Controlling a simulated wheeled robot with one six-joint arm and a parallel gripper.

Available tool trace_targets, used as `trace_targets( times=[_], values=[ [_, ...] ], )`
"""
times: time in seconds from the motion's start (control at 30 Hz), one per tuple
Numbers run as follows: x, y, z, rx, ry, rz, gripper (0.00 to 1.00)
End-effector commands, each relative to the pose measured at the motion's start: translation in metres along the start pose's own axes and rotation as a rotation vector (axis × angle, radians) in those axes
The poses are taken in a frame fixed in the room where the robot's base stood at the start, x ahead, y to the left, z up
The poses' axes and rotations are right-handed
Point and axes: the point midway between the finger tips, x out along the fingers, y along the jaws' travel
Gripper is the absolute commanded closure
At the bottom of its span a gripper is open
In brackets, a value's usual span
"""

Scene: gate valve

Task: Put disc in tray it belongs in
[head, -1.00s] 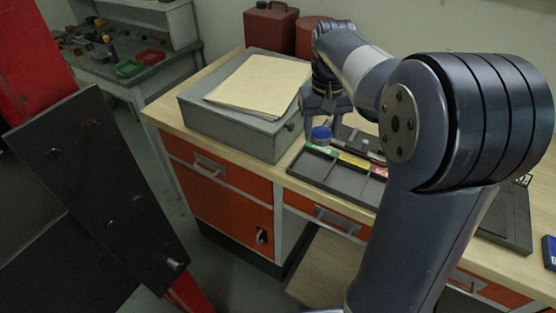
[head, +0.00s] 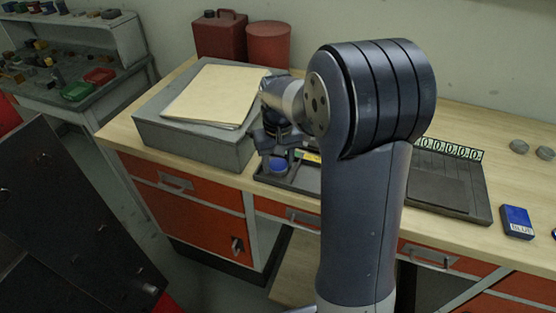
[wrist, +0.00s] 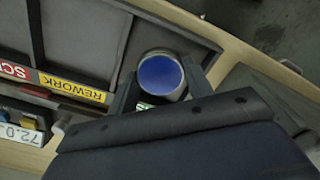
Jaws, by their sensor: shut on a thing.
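A round disc with a blue top and a metallic rim (head: 278,165) is between the fingers of my gripper (head: 277,155). It also shows in the wrist view (wrist: 160,75), with a finger on each side. My gripper is shut on the disc, at the left end of a dark divided tray (head: 305,185). In the wrist view the tray (wrist: 95,38) has a yellow REWORK label (wrist: 72,88), a red label starting "SC" (wrist: 14,70) and a green label (wrist: 146,106) mostly hidden beside the disc. I cannot tell whether the disc touches the tray floor.
A grey box (head: 190,145) with a folder on top stands just left of the tray. Red containers (head: 220,36) stand behind. To the right are a dark flat device (head: 445,185), a blue box (head: 517,222) and grey discs (head: 519,146). My arm hides part of the bench.

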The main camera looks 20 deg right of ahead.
Motion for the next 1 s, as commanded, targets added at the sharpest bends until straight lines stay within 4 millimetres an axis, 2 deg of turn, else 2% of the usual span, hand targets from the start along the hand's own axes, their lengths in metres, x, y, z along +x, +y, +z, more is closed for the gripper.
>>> trace_targets(
  times=[0.27,0.3,0.37,0.6,0.73,0.87,1.0],
  values=[
    [0.004,0.0,0.0,0.0,0.001,0.0,0.86],
    [0.003,0.0,0.0,0.0,0.0,0.0,0.49],
    [0.003,0.0,0.0,0.0,0.0,0.0,0.44],
    [0.002,0.0,0.0,0.0,0.0,0.0,0.43],
    [-0.007,0.0,0.0,0.0,0.002,0.0,0.43],
    [-0.029,0.0,-0.001,0.0,0.005,0.0,0.43],
    [-0.061,0.0,-0.001,0.0,0.006,0.0,0.43]
  ],
)
